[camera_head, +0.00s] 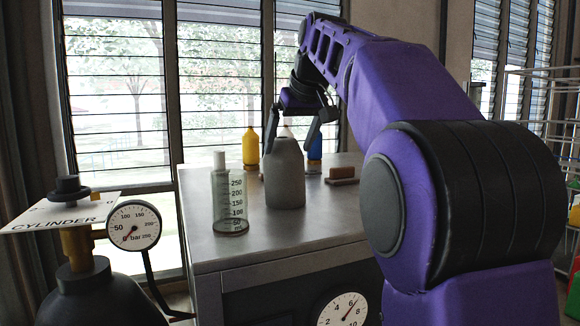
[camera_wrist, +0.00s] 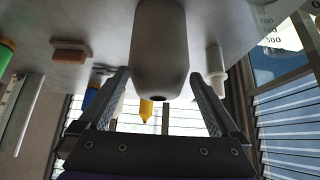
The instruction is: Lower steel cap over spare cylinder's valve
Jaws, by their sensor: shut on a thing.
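The steel cap (camera_head: 284,178) is a grey, bottle-shaped shell with a narrowed top, upright at the bench top; I cannot tell whether its base touches. My gripper (camera_head: 287,147) points down over it, one finger on each side of its upper part, shut on it. In the wrist view the cap (camera_wrist: 160,45) lies between the fingers of my gripper (camera_wrist: 160,76), with a small dark hole in its near end. The spare cylinder (camera_head: 82,295) is dark, at lower left, away from my gripper. Its brass valve (camera_head: 77,245) with black handwheel (camera_head: 70,187) is uncovered.
A card (camera_head: 62,213) reading CYLINDER surrounds the valve, and a pressure gauge (camera_head: 134,226) with hose sits beside it. A graduated bottle (camera_head: 229,205) stands on the bench (camera_head: 262,240) between cap and cylinder. Yellow (camera_head: 250,148) and blue (camera_head: 314,160) bottles and a brown block (camera_head: 343,174) stand behind.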

